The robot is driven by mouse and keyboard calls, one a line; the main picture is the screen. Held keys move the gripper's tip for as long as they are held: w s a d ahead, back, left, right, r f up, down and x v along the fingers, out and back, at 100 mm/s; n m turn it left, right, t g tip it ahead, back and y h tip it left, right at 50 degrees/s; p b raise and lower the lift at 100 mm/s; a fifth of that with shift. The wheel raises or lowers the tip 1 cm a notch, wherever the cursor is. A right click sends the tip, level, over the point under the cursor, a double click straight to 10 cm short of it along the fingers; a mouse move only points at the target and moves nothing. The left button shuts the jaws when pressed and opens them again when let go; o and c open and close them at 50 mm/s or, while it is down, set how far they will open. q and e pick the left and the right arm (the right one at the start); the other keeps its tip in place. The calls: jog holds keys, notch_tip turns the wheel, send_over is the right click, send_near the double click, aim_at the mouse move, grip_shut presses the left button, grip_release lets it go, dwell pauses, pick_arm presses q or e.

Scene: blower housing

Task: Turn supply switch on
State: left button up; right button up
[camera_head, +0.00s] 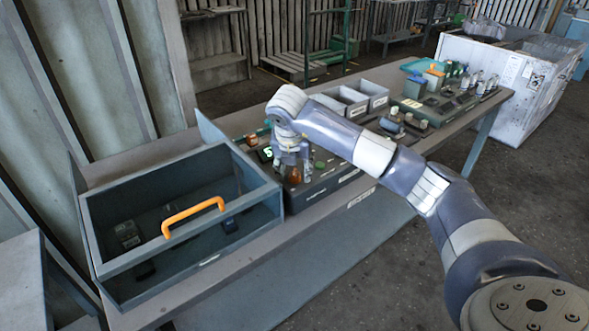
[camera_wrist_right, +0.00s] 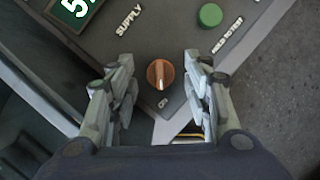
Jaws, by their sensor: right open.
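The supply switch is an orange-brown round knob (camera_wrist_right: 160,74) on a dark panel, below a "SUPPLY" label (camera_wrist_right: 128,20) in the right wrist view. The knob's ridge runs roughly up and down in that view. My right gripper (camera_wrist_right: 160,92) is open, with one finger on each side of the knob and visible gaps between. In the head view my right gripper (camera_head: 292,168) reaches down over the control panel (camera_head: 322,184), and an orange-brown part shows beside the fingers. My left gripper is not in view.
A green button (camera_wrist_right: 209,15) and a lit green display (camera_wrist_right: 78,6) are on the panel near the knob. Grey bins (camera_head: 341,100) and bottles stand farther along the bench.

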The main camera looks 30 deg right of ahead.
jog(key=v, duration=1.1)
jog(key=shift+r, duration=0.15)
jog(key=shift+s, duration=0.1)
